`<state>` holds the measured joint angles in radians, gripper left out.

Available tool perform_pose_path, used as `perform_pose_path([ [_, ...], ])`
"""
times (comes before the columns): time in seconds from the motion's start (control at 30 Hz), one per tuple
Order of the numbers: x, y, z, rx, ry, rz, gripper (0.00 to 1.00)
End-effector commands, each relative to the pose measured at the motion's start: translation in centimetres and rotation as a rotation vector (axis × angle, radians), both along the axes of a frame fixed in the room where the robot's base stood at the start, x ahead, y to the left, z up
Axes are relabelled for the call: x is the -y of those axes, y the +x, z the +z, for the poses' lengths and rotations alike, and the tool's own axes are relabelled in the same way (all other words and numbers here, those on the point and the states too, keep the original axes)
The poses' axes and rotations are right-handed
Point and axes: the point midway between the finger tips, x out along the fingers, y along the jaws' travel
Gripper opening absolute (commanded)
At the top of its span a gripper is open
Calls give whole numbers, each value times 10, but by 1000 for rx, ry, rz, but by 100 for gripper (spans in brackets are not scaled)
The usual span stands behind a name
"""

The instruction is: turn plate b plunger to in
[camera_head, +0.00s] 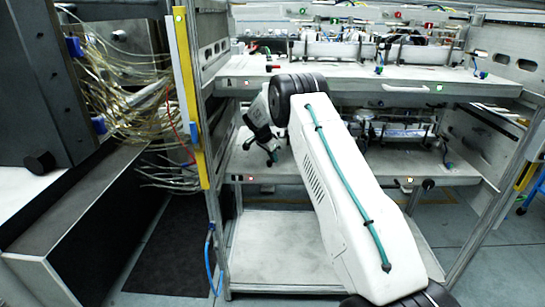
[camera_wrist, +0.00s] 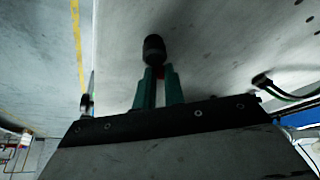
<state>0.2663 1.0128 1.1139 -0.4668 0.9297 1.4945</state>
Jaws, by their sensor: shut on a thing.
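My gripper (camera_wrist: 157,72) shows in the wrist view as two teal fingers shut on a dark, rounded plunger knob (camera_wrist: 154,48). The knob sits at the fingertips, in front of a pale plate surface (camera_wrist: 215,45). In the head view my white arm reaches into the left part of the middle shelf (camera_head: 305,165). My gripper (camera_head: 271,152) is small and dark there, low over that shelf near its left side. The knob cannot be made out in the head view. I cannot read a plate label or tell whether the plunger is in or out.
The upper shelf (camera_head: 350,80) carries clear-sided units. Another unit (camera_head: 395,128) stands on the middle shelf, right of my arm. A black fitting with a green cable (camera_wrist: 263,82) lies right of the fingers. A yellow-edged post (camera_head: 187,100) and loose wires (camera_head: 120,90) are at left.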

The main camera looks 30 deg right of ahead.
Motion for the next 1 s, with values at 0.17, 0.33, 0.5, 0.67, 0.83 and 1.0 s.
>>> perform_pose_path([
  [0.17, 4, -5, -1, -5, -2, -169, 0],
  [0.33, 4, -8, -1, -5, -3, -325, 0],
  [0.5, 3, -11, -1, -6, -2, -463, 0],
  [0.67, 2, -12, -1, -5, -3, -562, 0],
  [0.83, 1, -14, -1, -6, -3, -636, 0],
  [1.0, 1, -14, -2, -6, -3, -675, 0],
])
